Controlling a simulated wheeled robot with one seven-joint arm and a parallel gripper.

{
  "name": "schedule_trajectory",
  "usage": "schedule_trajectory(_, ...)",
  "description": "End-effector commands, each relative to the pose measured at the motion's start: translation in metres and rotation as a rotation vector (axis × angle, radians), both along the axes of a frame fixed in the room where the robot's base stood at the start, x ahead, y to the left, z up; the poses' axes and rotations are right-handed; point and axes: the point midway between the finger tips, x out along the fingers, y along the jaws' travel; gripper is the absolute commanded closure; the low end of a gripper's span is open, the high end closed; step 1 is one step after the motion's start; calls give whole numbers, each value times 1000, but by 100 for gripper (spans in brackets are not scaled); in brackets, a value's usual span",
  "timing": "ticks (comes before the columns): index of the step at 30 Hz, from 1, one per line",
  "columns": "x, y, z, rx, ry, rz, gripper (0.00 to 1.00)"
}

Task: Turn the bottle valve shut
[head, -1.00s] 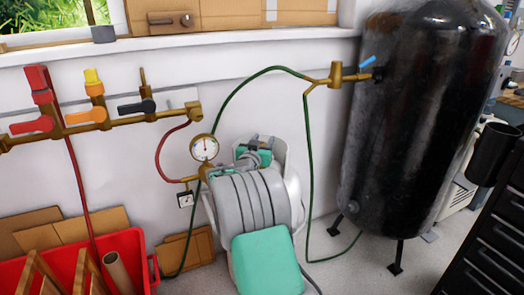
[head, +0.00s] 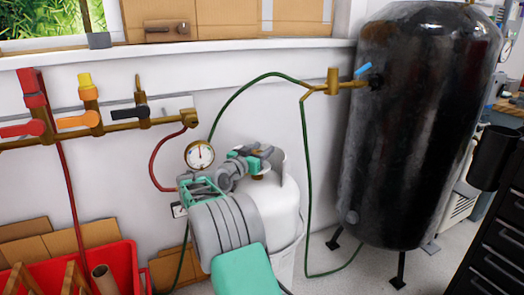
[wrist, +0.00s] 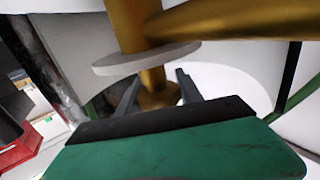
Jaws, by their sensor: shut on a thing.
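The white gas bottle (head: 282,215) stands behind my arm, its brass neck (head: 258,178) just showing under my gripper (head: 262,155). My arm hides the rest of its left side in the head view. In the wrist view, my gripper's two dark fingers (wrist: 158,90) reach to a brass valve (wrist: 127,25) with a pale grey disc (wrist: 145,58) around it. The fingers stand on either side of the brass below the disc and are shut on the valve. The disc hides part of the grip. A round pressure gauge (head: 199,154) sits left of my gripper.
A wall pipe with red (head: 22,129), orange (head: 78,120) and black (head: 130,111) handles runs at left. A black tank (head: 415,130) with a blue-handled valve (head: 363,68) stands right. Red (head: 160,150) and green (head: 240,92) hoses hang near my arm. A red crate (head: 122,262) is at lower left.

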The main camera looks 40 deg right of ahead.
Motion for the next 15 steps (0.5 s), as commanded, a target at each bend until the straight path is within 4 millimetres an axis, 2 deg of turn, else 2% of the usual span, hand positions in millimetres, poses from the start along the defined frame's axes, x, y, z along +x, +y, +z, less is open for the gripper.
schedule_trajectory(1,-1,-1,-1,0,3,-3,55)
schedule_trajectory(8,0,0,-1,-1,2,-1,36)
schedule_trajectory(15,0,0,1,0,1,1,35)
